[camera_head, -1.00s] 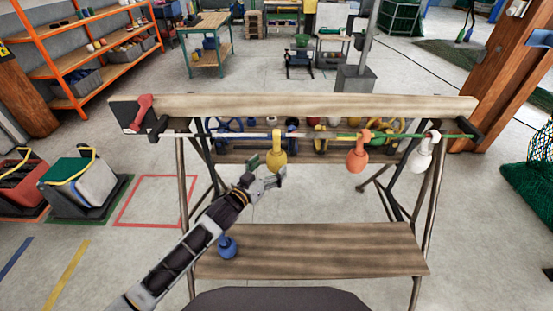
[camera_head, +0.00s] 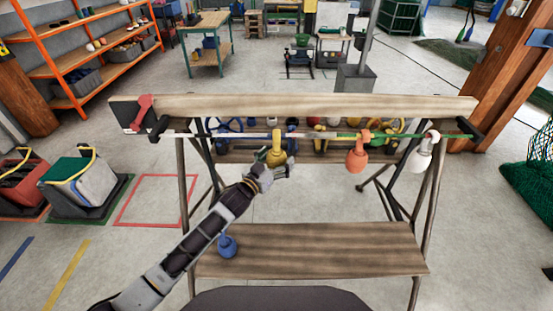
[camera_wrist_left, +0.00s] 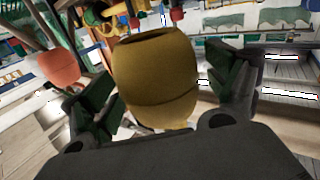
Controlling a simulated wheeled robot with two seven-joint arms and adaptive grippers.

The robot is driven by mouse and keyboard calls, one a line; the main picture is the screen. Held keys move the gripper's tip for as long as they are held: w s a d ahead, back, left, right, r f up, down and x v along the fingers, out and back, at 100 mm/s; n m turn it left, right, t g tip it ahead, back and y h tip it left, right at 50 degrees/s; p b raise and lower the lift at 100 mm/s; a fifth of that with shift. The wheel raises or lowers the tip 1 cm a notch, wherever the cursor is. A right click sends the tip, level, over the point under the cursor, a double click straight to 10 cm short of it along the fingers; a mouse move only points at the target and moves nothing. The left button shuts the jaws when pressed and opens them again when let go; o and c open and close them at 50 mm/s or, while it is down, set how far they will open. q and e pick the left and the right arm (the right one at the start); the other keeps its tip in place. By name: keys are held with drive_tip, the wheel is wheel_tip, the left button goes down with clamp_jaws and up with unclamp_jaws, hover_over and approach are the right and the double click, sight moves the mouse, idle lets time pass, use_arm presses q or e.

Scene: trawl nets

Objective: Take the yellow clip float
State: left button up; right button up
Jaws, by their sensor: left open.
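The yellow clip float (camera_head: 277,155) hangs from the thin rod below the wooden beam, left of the orange float. My left gripper (camera_head: 276,166) is open at the float's lower part, its fingers on either side. In the left wrist view the yellow float (camera_wrist_left: 160,80) fills the middle, between the two dark green finger pads, with a gap seen at the right pad. Whether the left pad touches it I cannot tell. My right gripper is not in view.
An orange float (camera_head: 357,157) and a white float (camera_head: 421,156) hang further right on the rod. A blue float (camera_head: 227,246) rests on the lower wooden shelf (camera_head: 330,250). A red clamp-like piece (camera_head: 143,108) is at the beam's left end. Several floats lie behind the rod.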

use_arm(q)
drive_tip(key=shift+c, duration=0.5)
drive_tip(key=c, duration=1.1)
drive_tip(key=shift+r, duration=0.15)
